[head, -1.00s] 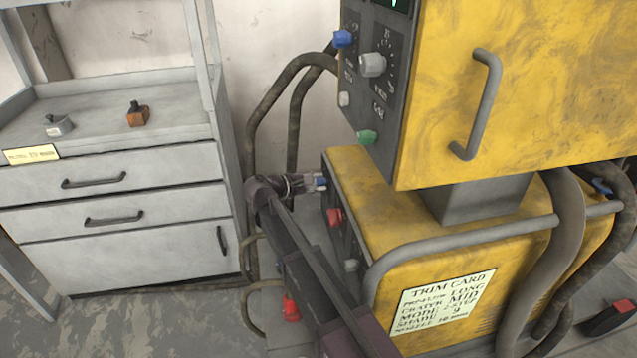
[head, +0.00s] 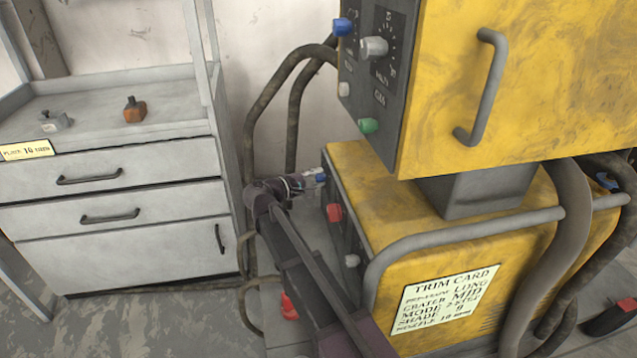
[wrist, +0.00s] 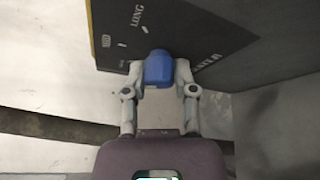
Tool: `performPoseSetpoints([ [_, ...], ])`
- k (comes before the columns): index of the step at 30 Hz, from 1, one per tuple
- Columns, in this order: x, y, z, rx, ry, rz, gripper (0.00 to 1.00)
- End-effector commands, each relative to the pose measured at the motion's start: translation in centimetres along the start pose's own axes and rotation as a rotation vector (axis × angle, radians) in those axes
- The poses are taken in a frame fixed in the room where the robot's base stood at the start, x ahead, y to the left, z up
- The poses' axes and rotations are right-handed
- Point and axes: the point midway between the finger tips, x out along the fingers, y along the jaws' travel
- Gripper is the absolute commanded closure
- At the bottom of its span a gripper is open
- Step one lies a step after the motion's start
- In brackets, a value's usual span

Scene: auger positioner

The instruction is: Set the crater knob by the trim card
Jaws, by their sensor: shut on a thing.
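My gripper (head: 312,179) is shut on a blue knob (wrist: 158,66) at the upper left of the lower panel. In the wrist view its two fingers (wrist: 158,78) press on either side of the knob. The panel lettering beside the knob reads LONG and MID. Another label is partly hidden by a finger, and a word at the right is cut off. I cannot make out a pointer on the knob. The trim card (head: 445,300) on the yellow lower cabinet reads PREFLOW LONG, CRATER MID, MODE 2-STEP, SHADE 9.
A red knob (head: 334,212) and a grey knob (head: 352,260) sit below on the same panel. The upper yellow box (head: 530,90) overhangs, with blue, grey and green knobs on its panel. Hoses (head: 265,130) run behind my arm. A grey drawer cabinet (head: 110,190) stands left.

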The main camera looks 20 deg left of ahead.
Motion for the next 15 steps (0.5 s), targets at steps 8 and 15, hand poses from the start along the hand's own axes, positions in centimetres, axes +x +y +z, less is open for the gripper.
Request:
performPoseSetpoints([
  [8, 0.10, -0.18, -0.36, 0.222, -0.012, 0.115, 1.00],
  [15, 0.09, -0.03, -0.38, 0.375, -0.021, 0.188, 1.00],
])
